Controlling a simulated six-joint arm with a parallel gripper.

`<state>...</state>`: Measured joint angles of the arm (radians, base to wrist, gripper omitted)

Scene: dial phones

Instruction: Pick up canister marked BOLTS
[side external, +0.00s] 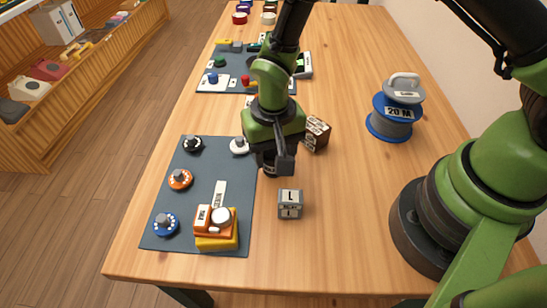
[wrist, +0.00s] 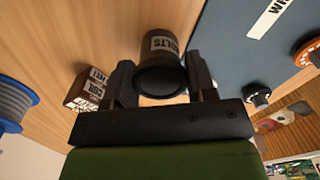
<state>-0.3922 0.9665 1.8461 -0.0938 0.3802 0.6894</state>
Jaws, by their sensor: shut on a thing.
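A dark canister (wrist: 162,66) with a white label that reads in part "OLTS" stands out between the two fingers of my gripper (wrist: 160,80) in the wrist view. The fingers are shut on it, one on each side. In the side view my gripper (side external: 271,163) points down at the right edge of the near dark mat. There the canister is mostly hidden by the gripper, and I cannot tell whether it touches the table.
A brown lettered box (side external: 316,133) stands just right of my gripper. A grey block marked L (side external: 290,204) is in front. A blue-and-grey spool (side external: 396,112) stands farther right. The front right table is clear.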

